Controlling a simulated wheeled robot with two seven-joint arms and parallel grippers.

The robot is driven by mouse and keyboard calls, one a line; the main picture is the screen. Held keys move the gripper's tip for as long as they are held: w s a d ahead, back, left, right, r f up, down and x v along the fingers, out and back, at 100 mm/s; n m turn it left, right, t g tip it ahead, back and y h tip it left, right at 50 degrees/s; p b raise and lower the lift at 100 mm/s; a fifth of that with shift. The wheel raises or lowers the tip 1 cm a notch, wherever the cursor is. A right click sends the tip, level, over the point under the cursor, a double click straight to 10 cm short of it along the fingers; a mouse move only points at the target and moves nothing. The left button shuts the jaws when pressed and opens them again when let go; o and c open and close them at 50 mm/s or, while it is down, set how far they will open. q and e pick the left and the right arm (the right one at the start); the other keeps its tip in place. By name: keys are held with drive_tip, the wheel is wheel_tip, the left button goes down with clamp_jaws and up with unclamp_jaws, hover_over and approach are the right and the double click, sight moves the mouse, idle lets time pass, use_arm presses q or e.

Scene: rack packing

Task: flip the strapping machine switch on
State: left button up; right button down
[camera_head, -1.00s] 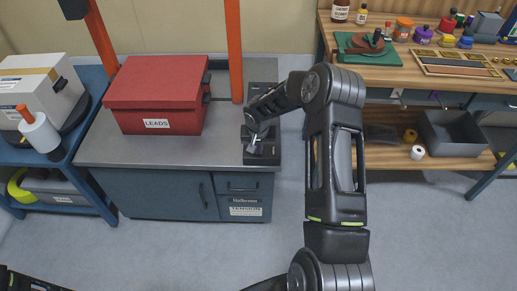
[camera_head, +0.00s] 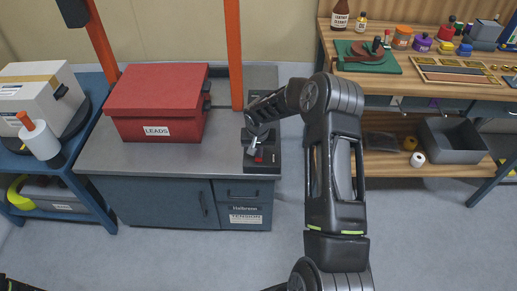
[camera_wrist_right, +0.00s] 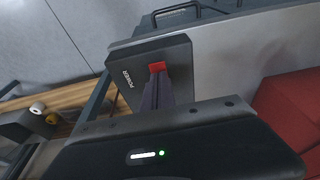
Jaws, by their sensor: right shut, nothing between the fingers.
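The strapping machine is the grey-topped cabinet (camera_head: 150,158) with dark doors. A black panel (camera_head: 262,168) lies on its right front corner. My right gripper (camera_head: 253,149) is shut and empty, pointing down over the panel. In the right wrist view its fingers end right at the red switch and partly cover it; I cannot tell whether they touch. My left gripper is out of view.
A red LEADS box (camera_head: 157,103) stands on the machine top, left of my gripper. An orange post (camera_head: 234,55) rises behind. A blue shelf (camera_head: 85,170) is at left, and a wooden workbench (camera_head: 410,75) with small items at right.

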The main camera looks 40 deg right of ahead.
drive_tip(key=v, duration=0.1)
drive_tip(key=p+v, duration=0.1)
drive_tip(key=v, duration=0.2)
drive_tip(key=shift+w+d+r+p, duration=0.15)
drive_tip(key=shift+w+r+p, duration=0.15)
drive_tip(key=s+a+r+b, duration=0.2)
drive_tip(key=s+a+r, duration=0.1)
drive_tip(key=r, duration=0.5)
drive_tip(key=shift+s, duration=0.45)
drive_tip(key=shift+d+r, duration=0.1)
drive_tip(key=s+a+f+n+t+y, duration=0.1)
drive_tip(key=s+a+f+n+y, duration=0.1)
drive_tip(key=a+f, duration=0.65)
drive_tip(key=s+a+f+n+t+y, duration=0.15)
drive_tip(key=a+f, duration=0.35)
drive_tip(key=a, duration=0.7)
drive_tip(key=s+a+f+g, duration=0.1)
drive_tip(key=s+a+f, duration=0.2)
drive_tip(key=s, duration=0.4)
drive_tip(key=s+a+f+n+g+y, duration=0.1)
drive_tip(key=s+a+f, duration=0.1)
drive_tip(key=s+a, duration=0.3)
drive_tip(key=s+a+f+n+g+y, duration=0.1)
drive_tip(key=s+a, duration=0.4)
drive_tip(key=s, duration=0.5)
wheel_tip(320, 180, down, 3)
drive_tip(key=shift+s+r+g, duration=0.15)
drive_tip(key=shift+s+g, duration=0.1)
drive_tip(key=shift+g, duration=0.3)
